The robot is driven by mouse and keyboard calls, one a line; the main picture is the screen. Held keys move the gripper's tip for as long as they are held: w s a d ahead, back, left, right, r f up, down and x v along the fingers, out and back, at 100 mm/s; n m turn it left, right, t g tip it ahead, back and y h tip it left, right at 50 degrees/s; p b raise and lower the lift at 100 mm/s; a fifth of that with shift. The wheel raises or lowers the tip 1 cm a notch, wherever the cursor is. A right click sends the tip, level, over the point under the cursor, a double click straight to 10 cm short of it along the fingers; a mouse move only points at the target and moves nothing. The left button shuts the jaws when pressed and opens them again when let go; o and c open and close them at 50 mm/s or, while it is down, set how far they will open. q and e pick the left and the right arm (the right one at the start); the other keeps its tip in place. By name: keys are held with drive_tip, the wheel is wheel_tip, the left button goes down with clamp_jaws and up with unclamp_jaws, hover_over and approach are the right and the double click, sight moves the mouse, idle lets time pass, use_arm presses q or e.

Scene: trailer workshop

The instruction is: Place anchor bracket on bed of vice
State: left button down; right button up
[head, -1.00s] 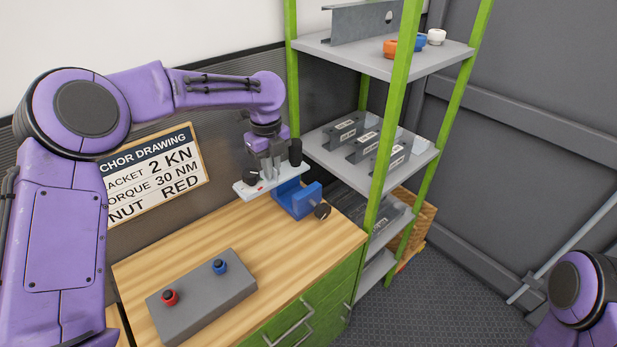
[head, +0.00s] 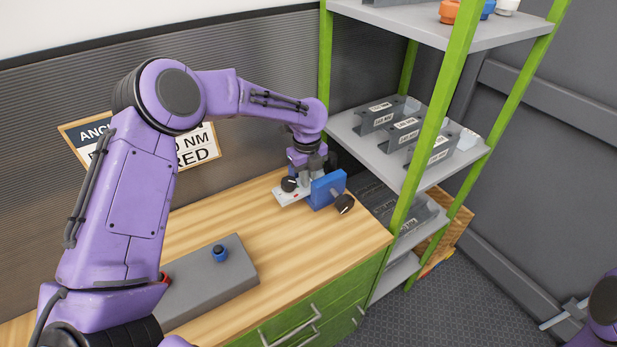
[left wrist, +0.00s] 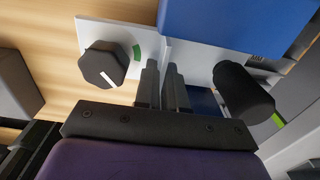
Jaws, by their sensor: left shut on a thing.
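The blue vice (head: 328,190) stands at the back right of the wooden bench, its dark handle knob (head: 343,204) facing forward. In the left wrist view, the fingers (left wrist: 163,85) are close together at the plate (left wrist: 185,60), between the knob (left wrist: 103,63) and a black cylinder (left wrist: 243,90). The blue jaw (left wrist: 235,22) is close by. Contact with the bed is hidden. My right gripper is out of view.
A grey box (head: 215,280) with a blue button sits on the bench (head: 235,215), partly behind my left arm. A green-framed shelf (head: 400,170) with labelled grey brackets (head: 405,133) stands close to the vice's right. The bench middle is clear.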

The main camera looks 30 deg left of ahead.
use_arm(q)
drive_tip(key=shift+w+f, duration=0.2)
drive_tip(key=shift+f, duration=0.35)
drive_tip(key=shift+s, duration=0.1)
drive_tip(key=c, duration=1.2)
unclamp_jaws()
drive_tip(key=shift+f, duration=0.1)
wheel_tip(320, 180, up, 12)
drive_tip(key=shift+s+r+b, duration=0.1)
drive_tip(key=shift+r+b, duration=0.1)
drive_tip(key=shift+b, duration=0.55)
